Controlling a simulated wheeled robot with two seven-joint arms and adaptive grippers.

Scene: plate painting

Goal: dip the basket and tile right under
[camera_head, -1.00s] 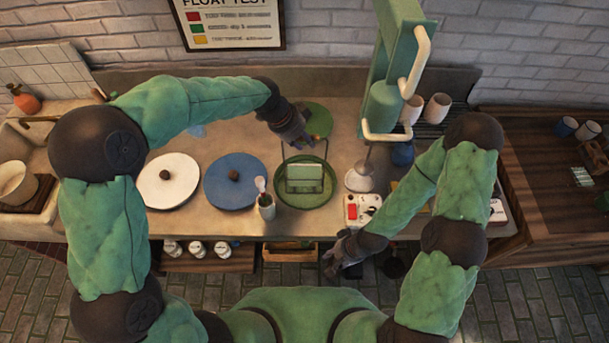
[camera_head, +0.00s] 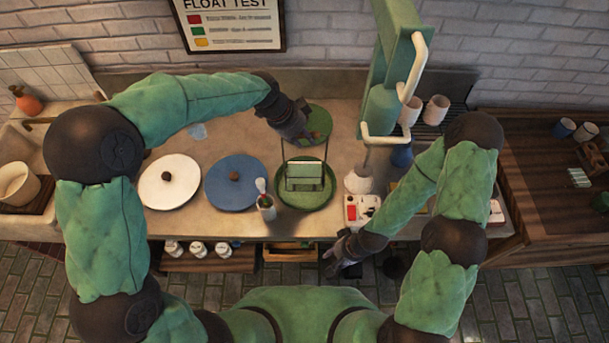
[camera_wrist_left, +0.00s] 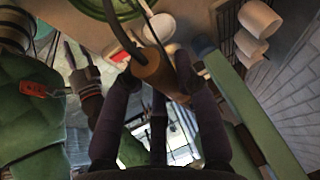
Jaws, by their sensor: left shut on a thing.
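A round green tub (camera_head: 323,200) stands on the counter. Over or in it is a wire basket (camera_head: 284,160) with tall side wires, carrying a tile (camera_head: 304,169) that looks pale above and green below. I cannot tell how deep the basket sits. My left gripper (camera_head: 300,133) is above the tub's far side. In the left wrist view its fingers are closed around the basket's wooden handle (camera_wrist_left: 155,66), and the tub's green rim (camera_wrist_left: 108,8) shows at the top. My right gripper (camera_head: 332,258) hangs empty at the counter's front edge; its fingers are too small to read.
A white lid (camera_head: 160,190) and a blue lid (camera_head: 225,192) lie left of the tub, and a green lid (camera_head: 318,117) behind it. A cup with tools (camera_head: 267,210) stands at its front left. A green press (camera_head: 381,110) and a red-buttoned box (camera_head: 352,213) are to the right.

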